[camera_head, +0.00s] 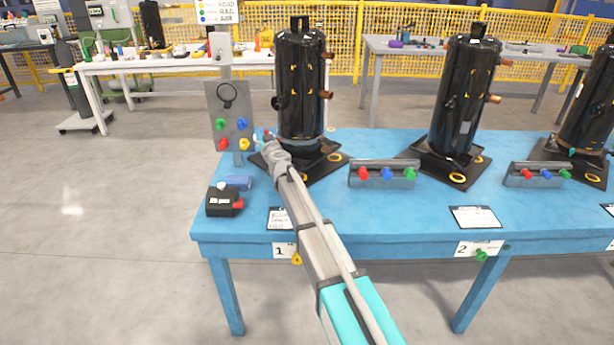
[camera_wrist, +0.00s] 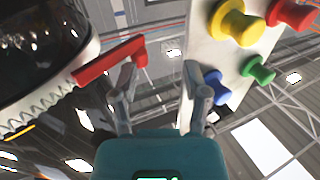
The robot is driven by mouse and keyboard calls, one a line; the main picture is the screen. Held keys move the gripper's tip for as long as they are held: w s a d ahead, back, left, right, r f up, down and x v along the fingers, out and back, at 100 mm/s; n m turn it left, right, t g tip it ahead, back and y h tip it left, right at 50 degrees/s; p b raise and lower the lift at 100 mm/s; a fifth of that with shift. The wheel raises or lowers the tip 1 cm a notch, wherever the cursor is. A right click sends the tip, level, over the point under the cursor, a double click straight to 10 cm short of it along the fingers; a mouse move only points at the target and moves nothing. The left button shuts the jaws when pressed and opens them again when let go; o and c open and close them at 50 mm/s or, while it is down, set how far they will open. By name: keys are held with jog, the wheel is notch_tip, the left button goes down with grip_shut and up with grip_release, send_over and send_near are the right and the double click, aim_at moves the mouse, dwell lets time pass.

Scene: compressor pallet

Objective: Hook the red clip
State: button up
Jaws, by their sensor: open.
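A red L-shaped piece, which looks like the red clip (camera_wrist: 108,60), shows in the wrist view at the end of a pale zigzag band (camera_wrist: 40,105) around the black compressor (camera_wrist: 35,45). Its bent end is just beyond my left fingertip; I cannot tell if they touch. My gripper (camera_wrist: 158,82) is open, with nothing seen between its fingers. In the head view my gripper (camera_head: 264,140) is small, between the left compressor (camera_head: 301,90) and a grey panel (camera_head: 230,104). The panel carries green, blue, red and yellow knobs, including a red knob (camera_head: 223,144).
The blue table (camera_head: 330,215) holds a black box with a red button (camera_head: 224,202), a grey block with three coloured knobs (camera_head: 383,175) and a second compressor (camera_head: 463,95). The panel stands close right of my gripper in the wrist view. The front table strip is mostly clear.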

jog(key=s+d+n+g+y, duration=0.7)
jog(key=s+d+y, duration=0.2)
jog(key=s+d, duration=0.3)
jog(key=s+d+m+g+h+p, duration=0.2)
jog(key=s+g+h+p, duration=0.2)
jog(key=s+p, duration=0.6)
jog(key=shift+s+d+g+h, duration=0.3)
jog(key=shift+s+g, duration=0.2)
jog(key=shift+s, duration=0.4)
dwell(0.7)
dwell(0.4)
jog(key=s+d+f+m+g+h, duration=0.25)
jog(key=s+d+h, duration=0.2)
jog(key=s, duration=0.25)
jog(key=s+d+f+m+g+h, duration=0.1)
jog(key=s+d+f+m+h, duration=0.3)
jog(key=s, duration=0.3)
jog(key=s+d+f+m+g+h, duration=0.1)
jog(key=s+d+m+g+h, duration=0.15)
jog(key=s+d, duration=0.4)
notch_tip(320, 180, up, 15)
jog(key=t+p, duration=0.1)
jog(key=p, duration=1.5)
jog(key=shift+s+a+f, duration=0.15)
jog(key=shift+s, duration=0.1)
